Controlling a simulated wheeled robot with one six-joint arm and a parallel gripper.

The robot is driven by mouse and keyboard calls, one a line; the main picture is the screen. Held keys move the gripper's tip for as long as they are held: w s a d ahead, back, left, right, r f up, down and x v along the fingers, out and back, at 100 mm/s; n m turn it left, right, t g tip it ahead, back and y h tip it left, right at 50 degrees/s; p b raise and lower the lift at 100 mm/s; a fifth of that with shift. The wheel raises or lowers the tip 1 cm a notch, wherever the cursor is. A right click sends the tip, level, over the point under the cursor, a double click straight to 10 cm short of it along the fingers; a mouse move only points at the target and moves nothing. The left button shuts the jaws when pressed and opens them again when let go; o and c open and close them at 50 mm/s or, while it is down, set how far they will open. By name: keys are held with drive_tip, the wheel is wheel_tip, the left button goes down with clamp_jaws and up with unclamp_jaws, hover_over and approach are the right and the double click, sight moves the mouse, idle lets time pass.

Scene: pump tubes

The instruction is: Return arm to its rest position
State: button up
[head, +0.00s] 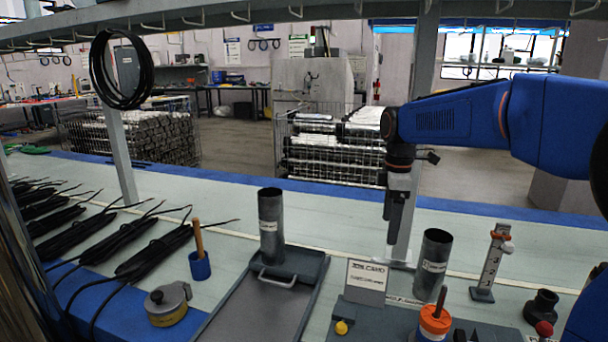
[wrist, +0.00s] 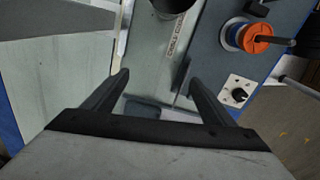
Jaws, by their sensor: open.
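My blue arm reaches in from the right in the head view, and my gripper (head: 393,215) hangs pointing down above the bench. In the wrist view my gripper (wrist: 158,85) shows two dark fingers spread apart with nothing between them. A grey metal tube (head: 434,262) stands upright to the right of my gripper, apart from it. Another grey tube (head: 271,226) stands upright at the far end of a dark tray (head: 237,310), left of my gripper. A tube's base (wrist: 172,7) shows at the top of the wrist view.
The bench (head: 340,235) holds a job card (head: 366,282), an orange-topped spool (head: 435,322), a gauge stand (head: 490,262), a tape measure (head: 168,303) and a blue cup (head: 200,265). Black cables (head: 123,238) lie at left. Shelf posts (head: 118,150) rise from the bench.

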drive_tip(key=s+d+f+m+t, duration=0.1)
drive_tip(key=s+m, duration=0.4)
drive_tip(key=s, duration=0.5)
drive_tip(key=s+d+f+m+t, duration=0.2)
drive_tip(key=s+f+m, duration=0.3)
drive_tip(key=s, duration=0.5)
drive_tip(key=s+d+f+m+t, duration=0.1)
drive_tip(key=s+d+f+m, duration=0.2)
drive_tip(key=s+m, duration=0.3)
drive_tip(key=s, duration=0.5)
drive_tip(key=shift+d+f, duration=0.3)
